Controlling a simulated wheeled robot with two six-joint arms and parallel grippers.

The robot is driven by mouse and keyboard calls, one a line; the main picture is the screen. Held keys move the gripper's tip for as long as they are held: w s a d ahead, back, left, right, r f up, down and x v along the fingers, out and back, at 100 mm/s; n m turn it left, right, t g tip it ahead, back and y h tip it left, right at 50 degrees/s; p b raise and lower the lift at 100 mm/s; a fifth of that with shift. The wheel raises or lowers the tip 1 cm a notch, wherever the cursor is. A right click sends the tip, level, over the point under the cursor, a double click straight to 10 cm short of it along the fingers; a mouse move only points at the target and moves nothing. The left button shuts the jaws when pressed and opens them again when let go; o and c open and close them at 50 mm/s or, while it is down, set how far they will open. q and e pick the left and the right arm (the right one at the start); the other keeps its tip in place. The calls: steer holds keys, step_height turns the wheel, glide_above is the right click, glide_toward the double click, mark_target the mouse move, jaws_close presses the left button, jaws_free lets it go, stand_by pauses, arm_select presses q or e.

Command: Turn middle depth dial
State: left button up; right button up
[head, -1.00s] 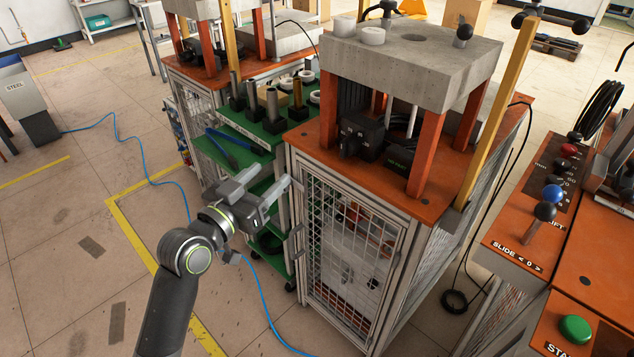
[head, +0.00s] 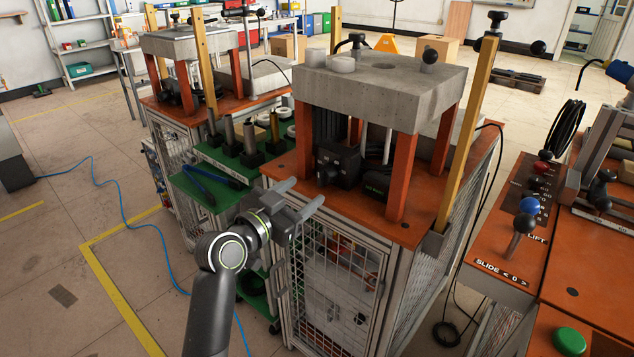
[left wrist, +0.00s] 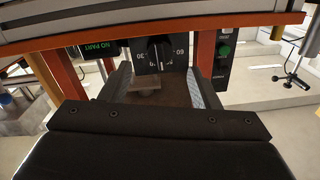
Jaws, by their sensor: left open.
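The depth dial (left wrist: 159,50) is a black knob with a white pointer line on a black plate marked with numbers, including 30 and 60. My left gripper (head: 300,194) is open and empty at the front left edge of that machine's orange top. In the left wrist view its fingers (left wrist: 160,88) lie either side of the dial, short of it. My right gripper is not in view.
A black "NO PART" display (left wrist: 105,47) is left of the dial. A panel with a green button (left wrist: 224,52) is to its right. Orange legs (head: 402,178) flank the box. A green tool cart (head: 212,192) and a second machine (head: 190,108) stand to the left.

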mark_target(319, 181)
arm_select(q)
steer(key=x, duration=0.5)
steer(key=shift+w+d, duration=0.25)
steer(key=shift+w, duration=0.1)
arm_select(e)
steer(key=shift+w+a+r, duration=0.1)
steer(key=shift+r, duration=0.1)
arm_select(q)
steer(key=c, duration=1)
steer(key=n+p, duration=0.4)
steer(key=n, duration=0.1)
steer(key=shift+r+p, duration=0.1)
steer(key=shift+p, duration=0.25)
steer(key=shift+n, duration=0.4)
steer(key=shift+n+p, duration=0.3)
steer(key=shift+p, duration=0.15)
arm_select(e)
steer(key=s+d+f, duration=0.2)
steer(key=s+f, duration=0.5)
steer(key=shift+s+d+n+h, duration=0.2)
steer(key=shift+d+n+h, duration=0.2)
arm_select(q)
steer(key=shift+n, duration=0.3)
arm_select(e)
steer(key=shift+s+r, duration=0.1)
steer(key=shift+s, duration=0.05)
